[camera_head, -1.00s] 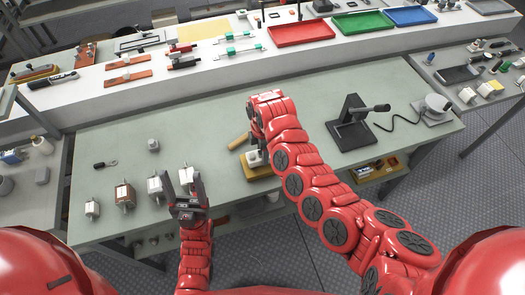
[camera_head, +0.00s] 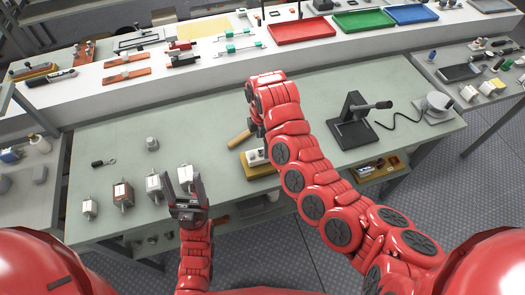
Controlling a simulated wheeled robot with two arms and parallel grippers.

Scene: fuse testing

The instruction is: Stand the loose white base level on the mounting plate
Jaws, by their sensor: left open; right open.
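A tan mounting plate (camera_head: 262,172) lies near the front edge of the table, partly behind my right arm. A small white base (camera_head: 256,157) with dark marks is on it; whether it sits level is too small to tell. My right gripper (camera_head: 257,130) is just above and behind the white base, apart from it as far as I can see. Its fingers are mostly hidden under my red wrist. My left gripper (camera_head: 184,184) is open, fingers pointing away from me, beside the white-bodied fuses at the table's front left, well left of the plate.
Several fuses, including a brown one (camera_head: 123,195), stand in a row at the front left. A wooden handle (camera_head: 239,139) lies behind the plate. A black stand (camera_head: 351,122) is to the right. Red (camera_head: 301,33), green and blue trays are on the back shelf.

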